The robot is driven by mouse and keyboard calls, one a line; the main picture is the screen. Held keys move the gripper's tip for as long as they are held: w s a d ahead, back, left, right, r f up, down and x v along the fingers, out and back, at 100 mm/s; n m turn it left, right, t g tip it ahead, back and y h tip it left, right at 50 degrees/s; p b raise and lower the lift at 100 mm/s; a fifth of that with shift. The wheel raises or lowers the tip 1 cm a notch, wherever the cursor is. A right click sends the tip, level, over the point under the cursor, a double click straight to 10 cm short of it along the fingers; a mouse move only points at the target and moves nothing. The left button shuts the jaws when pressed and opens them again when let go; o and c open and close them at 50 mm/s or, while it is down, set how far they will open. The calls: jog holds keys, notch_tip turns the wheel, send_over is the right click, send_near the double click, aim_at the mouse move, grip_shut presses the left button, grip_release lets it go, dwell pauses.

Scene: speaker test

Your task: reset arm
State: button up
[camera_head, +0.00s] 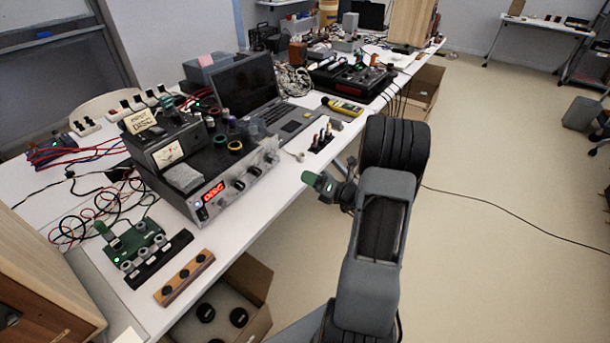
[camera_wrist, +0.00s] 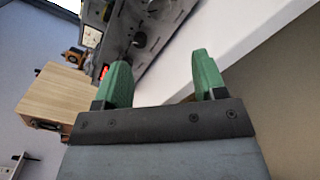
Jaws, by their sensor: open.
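My gripper (camera_head: 322,184) has green fingers and is in the middle of the head view, beside the table's right edge. In the wrist view my gripper (camera_wrist: 162,76) shows its two green fingers spread apart with nothing between them. My dark grey arm fills the lower right middle of the head view and is bent at the elbow.
The white table (camera_head: 234,240) bears a device with a red display (camera_head: 215,194), a laptop (camera_head: 250,95), a green board (camera_head: 133,245) and a wooden strip (camera_head: 185,276). A cardboard box (camera_head: 252,279) stands below the edge. The floor (camera_head: 500,260) at right is mostly clear.

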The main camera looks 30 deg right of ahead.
jog(key=shift+s, duration=0.1)
dwell(0.6)
jog(key=s+a+n+g+y+p, duration=0.1)
jog(key=s+a+n+g+p, duration=0.1)
jog(key=s+a+n+g, duration=0.7)
jog(key=s+a+n+g+p, duration=0.25)
jog(key=n+g, duration=0.25)
jog(key=n, duration=0.8)
jog(key=s+a+r+n+h+p, duration=0.1)
jog(key=a+r+n+h+p, duration=0.1)
jog(key=r+n, duration=0.4)
jog(key=s+a+r+n+h+p, duration=0.2)
jog(key=r+n+h+p, duration=0.1)
jog(key=r+n, duration=0.3)
jog(key=s+a+r+n+t+h+p, duration=0.1)
jog(key=s+a+r+n+h+p, duration=0.1)
jog(key=r+n, duration=0.4)
notch_tip(320, 180, up, 4)
jog(key=shift+s+a+r+n+h+p, duration=0.1)
jog(key=shift+s+a+n+h+p, duration=0.15)
jog(key=shift+n+h+p, duration=0.4)
jog(key=shift+m, duration=0.35)
